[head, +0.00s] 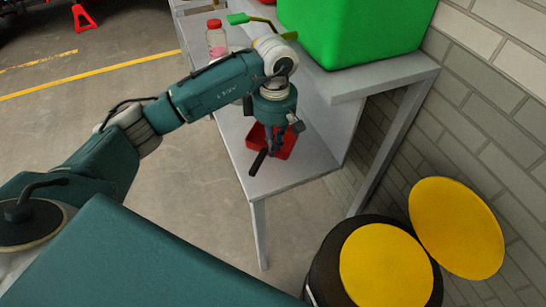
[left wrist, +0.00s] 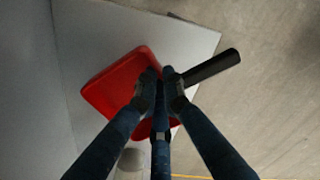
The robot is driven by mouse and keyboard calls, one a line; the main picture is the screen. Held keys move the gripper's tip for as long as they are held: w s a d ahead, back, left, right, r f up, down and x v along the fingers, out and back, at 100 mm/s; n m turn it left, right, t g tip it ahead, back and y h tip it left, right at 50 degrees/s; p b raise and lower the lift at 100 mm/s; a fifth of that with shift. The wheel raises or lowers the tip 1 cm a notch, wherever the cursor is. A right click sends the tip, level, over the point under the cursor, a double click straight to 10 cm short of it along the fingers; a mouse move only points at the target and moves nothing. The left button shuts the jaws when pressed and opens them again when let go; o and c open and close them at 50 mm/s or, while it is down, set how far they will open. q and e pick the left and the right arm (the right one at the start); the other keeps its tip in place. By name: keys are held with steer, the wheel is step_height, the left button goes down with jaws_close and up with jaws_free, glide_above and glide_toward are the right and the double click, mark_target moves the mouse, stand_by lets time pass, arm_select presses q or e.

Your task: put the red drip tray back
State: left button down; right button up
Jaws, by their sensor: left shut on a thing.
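The red drip tray (head: 286,146) is over the lower grey bench top, near its front end in the head view. It also shows in the left wrist view (left wrist: 112,82), where a black bar like a handle (left wrist: 212,67) runs from the fingertips to the right. The bar shows in the head view too (head: 258,162). My left gripper (head: 271,150) points down and is shut on the tray at the bar's inner end; its fingers hide the exact grip. I cannot tell whether the tray touches the surface. My right gripper is out of view.
A green bin (head: 350,30) stands on the raised shelf (head: 385,78). A bottle with a red cap (head: 216,40) stands at the back of the bench. A drum with a yellow top (head: 385,265) and a yellow disc (head: 455,228) are near the brick wall.

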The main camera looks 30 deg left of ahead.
arm_select(q)
step_height(320, 180, down, 2)
steer(key=shift+f, duration=0.7)
step_height(320, 180, down, 3)
steer(key=shift+f+p, duration=0.15)
steer(key=shift+p, duration=0.45)
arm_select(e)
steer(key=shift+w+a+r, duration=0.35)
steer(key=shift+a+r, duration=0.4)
arm_select(q)
steer(key=shift+f, duration=0.1)
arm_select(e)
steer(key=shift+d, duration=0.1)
arm_select(q)
steer(key=shift+f, duration=0.15)
steer(key=c, duration=1.9)
jaws_free()
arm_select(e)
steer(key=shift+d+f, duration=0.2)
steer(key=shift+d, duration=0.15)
